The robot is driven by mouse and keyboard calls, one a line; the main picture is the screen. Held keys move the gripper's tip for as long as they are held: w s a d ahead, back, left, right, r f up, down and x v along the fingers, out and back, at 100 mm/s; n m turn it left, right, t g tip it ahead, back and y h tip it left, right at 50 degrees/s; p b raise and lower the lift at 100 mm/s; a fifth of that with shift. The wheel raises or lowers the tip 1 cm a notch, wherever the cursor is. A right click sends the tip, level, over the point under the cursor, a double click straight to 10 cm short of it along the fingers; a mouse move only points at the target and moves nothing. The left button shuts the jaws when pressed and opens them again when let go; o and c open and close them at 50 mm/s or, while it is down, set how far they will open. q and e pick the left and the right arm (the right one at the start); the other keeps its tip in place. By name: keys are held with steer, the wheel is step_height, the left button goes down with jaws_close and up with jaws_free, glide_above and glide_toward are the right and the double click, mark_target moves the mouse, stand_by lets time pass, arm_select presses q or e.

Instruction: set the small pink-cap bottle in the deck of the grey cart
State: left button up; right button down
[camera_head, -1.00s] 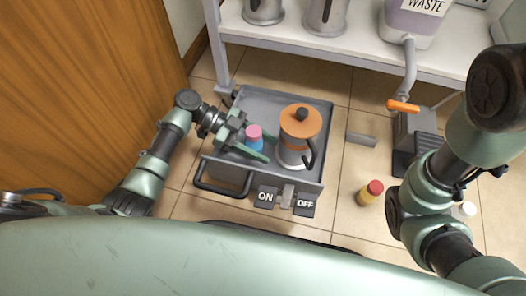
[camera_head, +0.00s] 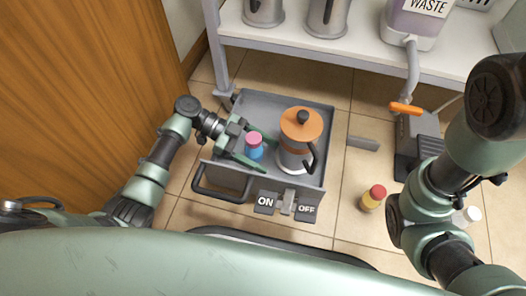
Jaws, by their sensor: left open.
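The small bottle with the pink cap (camera_head: 254,139) and a blue body (camera_head: 255,153) stands upright in the deck of the grey cart (camera_head: 252,103), left of the orange-lidded pot. My left gripper (camera_head: 262,153) comes in from the left, with its green fingers spread apart on either side of the bottle. I cannot tell whether a finger touches it. The bottle's base is partly hidden. My right arm shows at the right, but its gripper is out of view.
An orange-lidded pot (camera_head: 300,129) stands in the cart beside the bottle. A yellow bottle with a red cap (camera_head: 373,197) and a white-capped one (camera_head: 466,215) stand on the tiled floor at right. A white shelf (camera_head: 290,38) with metal jugs and a waste container runs behind.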

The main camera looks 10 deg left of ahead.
arm_select(q)
steer(key=p+v, duration=0.3)
steer(key=v, duration=0.3)
steer(key=shift+a+r, duration=0.2)
steer(key=shift+r, duration=0.05)
steer(key=shift+a+p, duration=0.3)
steer(key=shift+a, duration=0.2)
